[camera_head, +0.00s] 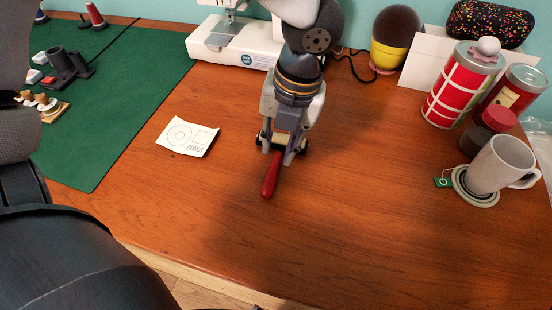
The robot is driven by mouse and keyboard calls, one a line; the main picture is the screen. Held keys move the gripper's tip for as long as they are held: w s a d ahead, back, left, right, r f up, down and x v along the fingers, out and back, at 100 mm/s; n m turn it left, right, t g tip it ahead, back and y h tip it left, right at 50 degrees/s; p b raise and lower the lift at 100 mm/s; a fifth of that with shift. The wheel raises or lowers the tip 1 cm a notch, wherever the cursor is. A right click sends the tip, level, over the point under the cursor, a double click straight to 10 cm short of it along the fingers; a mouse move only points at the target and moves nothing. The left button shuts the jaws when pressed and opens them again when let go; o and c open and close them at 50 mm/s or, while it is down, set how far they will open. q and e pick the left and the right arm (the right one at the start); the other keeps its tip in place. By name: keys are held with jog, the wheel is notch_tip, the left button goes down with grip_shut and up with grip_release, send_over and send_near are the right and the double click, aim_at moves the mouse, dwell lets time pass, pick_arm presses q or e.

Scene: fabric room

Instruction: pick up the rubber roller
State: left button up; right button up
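The rubber roller has a red handle (270,176) and a pale cylinder with dark ends. It is near the middle of the wooden table, its handle toward me. The fingers hide some of the head. I cannot tell whether they press on it, or whether the roller is touching the table.
A white printed card (188,137) lies left of the roller, beside a green mat (110,110). A sewing machine (235,45) stands behind. A mug (497,165) on a coaster, a red tin (462,85) and other containers stand at right. The table's front middle is clear.

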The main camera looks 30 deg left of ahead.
aim_at(273, 168)
pick_arm(q)
jog(key=f, duration=0.3)
jog(key=s+f, duration=0.1)
jog(key=f, duration=0.1)
jog(key=shift+s+a+f, duration=0.1)
jog(key=shift+a, duration=0.15)
jog(key=shift+f, duration=0.3)
grip_shut()
jog(key=shift+r, duration=0.1)
